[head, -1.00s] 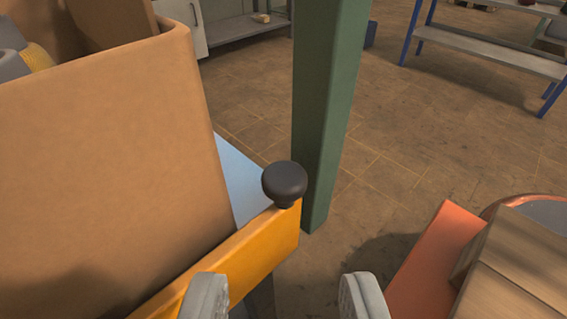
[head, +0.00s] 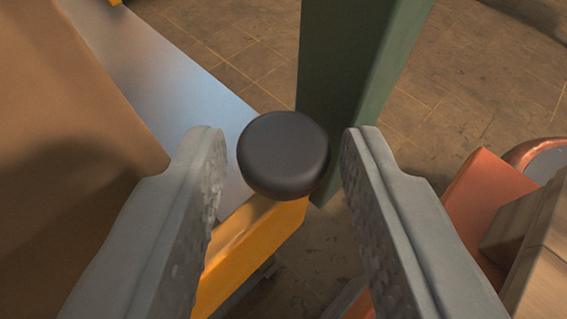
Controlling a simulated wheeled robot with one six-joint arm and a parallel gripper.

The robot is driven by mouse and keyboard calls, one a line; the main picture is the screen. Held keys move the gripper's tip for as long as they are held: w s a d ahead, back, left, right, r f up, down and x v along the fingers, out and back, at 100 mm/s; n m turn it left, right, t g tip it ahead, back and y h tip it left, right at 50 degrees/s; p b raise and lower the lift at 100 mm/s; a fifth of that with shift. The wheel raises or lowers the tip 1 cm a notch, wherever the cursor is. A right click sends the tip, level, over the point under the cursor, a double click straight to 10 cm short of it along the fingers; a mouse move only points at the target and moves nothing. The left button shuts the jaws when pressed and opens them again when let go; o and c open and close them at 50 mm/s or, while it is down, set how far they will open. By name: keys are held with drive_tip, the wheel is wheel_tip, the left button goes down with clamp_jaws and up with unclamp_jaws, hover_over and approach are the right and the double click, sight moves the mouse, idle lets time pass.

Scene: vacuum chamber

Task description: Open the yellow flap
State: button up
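The yellow flap (head: 243,257) shows at lower centre as a yellow panel running along the edge of a grey metal surface. A round black knob (head: 284,155) stands on its near right corner. My gripper (head: 282,150) is open, with one grey finger on each side of the knob in the picture. Gaps show between the knob and both fingertips, so it is not gripped. The left finger covers part of the flap.
A large brown box (head: 60,150) stands on the metal surface (head: 165,75) at left. A green post (head: 355,75) rises just behind the knob. An orange object (head: 487,190) and wooden blocks (head: 535,245) lie at right. Open floor shows at upper right.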

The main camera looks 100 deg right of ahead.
clamp_jaws()
drive_tip(key=shift+s+a, duration=0.1)
drive_tip(key=shift+a, duration=0.05)
drive_tip(key=s+a+f, duration=0.4)
drive_tip(key=a+f, duration=0.1)
drive_tip(key=a, duration=0.1)
drive_tip(key=shift+s+a, duration=0.2)
drive_tip(key=shift+a, duration=0.1)
idle(0.5)
drive_tip(key=shift+f, duration=0.1)
